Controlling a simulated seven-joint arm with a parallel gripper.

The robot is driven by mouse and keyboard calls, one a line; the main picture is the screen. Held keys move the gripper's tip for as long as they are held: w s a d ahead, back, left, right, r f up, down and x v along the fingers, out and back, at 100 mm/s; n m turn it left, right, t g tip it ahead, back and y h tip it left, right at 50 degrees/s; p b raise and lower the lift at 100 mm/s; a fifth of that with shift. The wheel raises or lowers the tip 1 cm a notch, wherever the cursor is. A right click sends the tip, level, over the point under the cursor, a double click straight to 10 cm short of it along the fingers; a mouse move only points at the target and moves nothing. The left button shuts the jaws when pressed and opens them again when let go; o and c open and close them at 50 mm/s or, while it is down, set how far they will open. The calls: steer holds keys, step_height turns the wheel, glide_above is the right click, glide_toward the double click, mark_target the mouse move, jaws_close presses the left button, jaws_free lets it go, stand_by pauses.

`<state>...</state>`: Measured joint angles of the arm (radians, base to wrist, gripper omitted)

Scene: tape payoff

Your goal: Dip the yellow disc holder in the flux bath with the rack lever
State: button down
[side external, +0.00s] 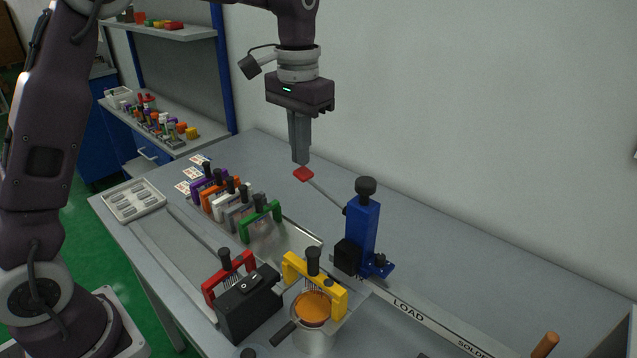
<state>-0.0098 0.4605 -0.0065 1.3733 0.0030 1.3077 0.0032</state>
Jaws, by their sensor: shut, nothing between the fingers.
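The yellow disc holder (332,294) hangs at the front centre with a black knob on top. An amber round surface (312,307) shows at its front, over a silver vessel (313,341) that looks like the flux bath. I cannot tell whether the holder touches the liquid. The rack lever (325,192) is a thin rod with a red end pad (303,174), angling up and left from the blue rack post (362,232). My gripper (301,161) is shut and empty, pointing down, its tips right at or just above the red pad. I cannot tell whether they touch.
A red holder (228,277) stands by a black block (249,303) left of the bath. Green, grey, white, orange and purple holders line a metal tray (298,237). A rail marked LOAD (408,307) runs right. The bench behind the post is clear.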

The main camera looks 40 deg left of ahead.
mark_target(301, 172)
stand_by(0.5)
steer(key=shift+f, duration=3.3)
steer(key=shift+r, duration=4.3)
steer(key=s+r+t, duration=0.2)
steer(key=s+r, duration=0.3)
steer(key=s, duration=0.4)
steer(key=s+f+t, duration=0.1)
steer(key=s+f, duration=0.1)
steer(key=s, duration=0.7)
steer(key=s+f+t, duration=0.2)
steer(key=s, duration=0.7)
steer(key=shift+f+t, duration=0.3)
steer(key=shift+f, duration=0.05)
